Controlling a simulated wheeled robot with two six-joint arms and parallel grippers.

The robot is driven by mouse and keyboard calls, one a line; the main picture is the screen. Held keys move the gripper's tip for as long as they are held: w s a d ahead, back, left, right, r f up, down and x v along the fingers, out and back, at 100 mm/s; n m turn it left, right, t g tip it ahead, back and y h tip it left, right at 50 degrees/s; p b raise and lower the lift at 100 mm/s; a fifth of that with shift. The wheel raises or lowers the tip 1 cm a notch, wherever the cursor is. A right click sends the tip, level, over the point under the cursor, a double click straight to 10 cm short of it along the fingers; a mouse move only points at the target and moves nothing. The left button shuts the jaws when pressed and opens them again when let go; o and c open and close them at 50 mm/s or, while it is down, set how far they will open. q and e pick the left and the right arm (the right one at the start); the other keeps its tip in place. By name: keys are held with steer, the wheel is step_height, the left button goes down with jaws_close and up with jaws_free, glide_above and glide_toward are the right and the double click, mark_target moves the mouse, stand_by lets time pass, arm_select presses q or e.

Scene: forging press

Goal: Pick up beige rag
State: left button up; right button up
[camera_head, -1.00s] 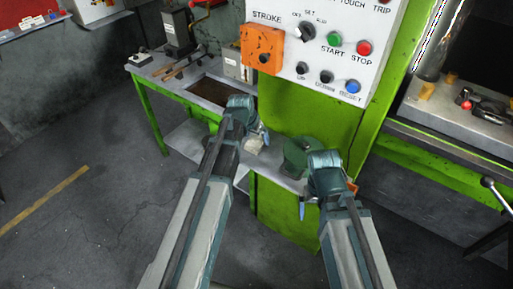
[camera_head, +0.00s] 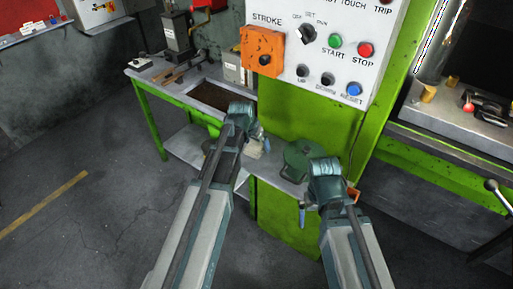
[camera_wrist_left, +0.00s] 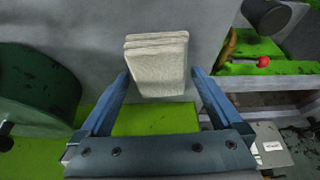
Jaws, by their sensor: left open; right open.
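The beige rag (camera_wrist_left: 157,66) is a folded, stacked cloth on the grey shelf of the press. In the left wrist view it lies ahead of and between the two blue fingers of my left gripper (camera_wrist_left: 160,78), which is open and empty. In the head view the rag (camera_head: 253,149) is small and partly hidden by my left gripper (camera_head: 262,141). My right gripper (camera_head: 322,208) is near the right end of the shelf, open, with its fingers mostly hidden by its wrist.
A round dark green object (camera_head: 301,156) stands on the shelf (camera_head: 270,176) right of the rag. The white control panel (camera_head: 330,50) on the green press rises behind. A green-framed bench (camera_head: 172,92) stands at the left. The floor at left is clear.

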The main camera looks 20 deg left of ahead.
arm_select(q)
steer(key=shift+c, duration=0.3)
steer(key=c, duration=1.1)
steer(key=shift+r, duration=0.2)
